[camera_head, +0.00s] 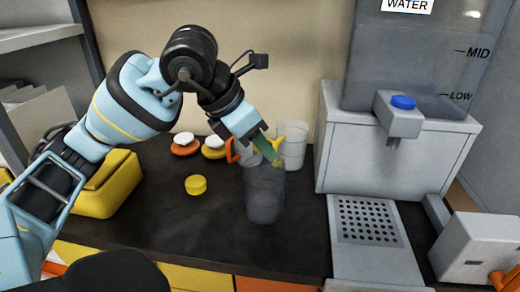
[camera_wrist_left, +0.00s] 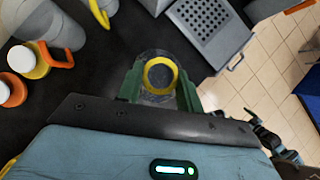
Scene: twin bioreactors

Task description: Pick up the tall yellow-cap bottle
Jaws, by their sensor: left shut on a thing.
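The tall bottle (camera_head: 265,195) is clear grey and upright at the middle of the dark counter. In the left wrist view its yellow ring (camera_wrist_left: 147,75) shows from above, around the mouth. My left gripper (camera_head: 267,150) comes down over the bottle's top. Its green fingers stand on both sides of the ring in the left wrist view (camera_wrist_left: 160,88), and it is shut on the bottle. I cannot tell whether the bottle's base touches the counter. My right gripper is not in view.
A yellow bin (camera_head: 108,195) is at left. The water dispenser (camera_head: 385,155) and its drip tray (camera_head: 375,262) are right.

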